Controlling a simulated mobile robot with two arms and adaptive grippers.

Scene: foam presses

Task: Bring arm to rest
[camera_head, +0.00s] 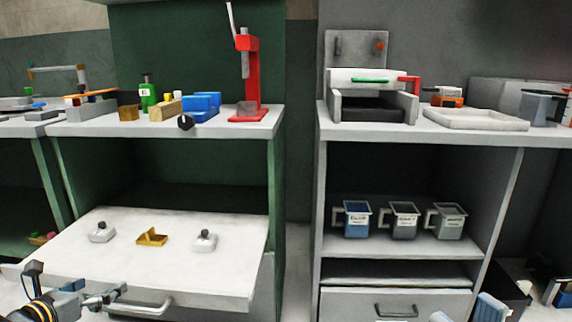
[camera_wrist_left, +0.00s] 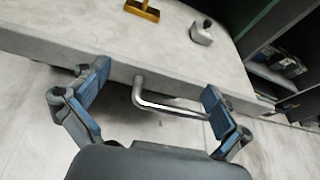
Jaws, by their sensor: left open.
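My left gripper (camera_head: 95,289) is at the lower left of the head view, by the front edge of a pulled-out white drawer (camera_head: 190,262). Its two blue-padded fingers (camera_wrist_left: 155,92) stand wide apart in the left wrist view, with nothing held between them. The drawer's metal handle (camera_head: 140,308) is just beyond the fingers; it also shows between them in the left wrist view (camera_wrist_left: 165,106). I cannot tell whether a finger touches it. Pale blue pads at the lower right edge look like part of my right gripper (camera_head: 490,308); most of it is cut off.
On the drawer top are a yellow block (camera_head: 151,238) and two grey knobbed pieces (camera_head: 103,233). A red press (camera_head: 248,80) stands on the green bench. Jugs (camera_head: 357,220) stand on the grey shelf at right. A gap of open floor separates the two benches.

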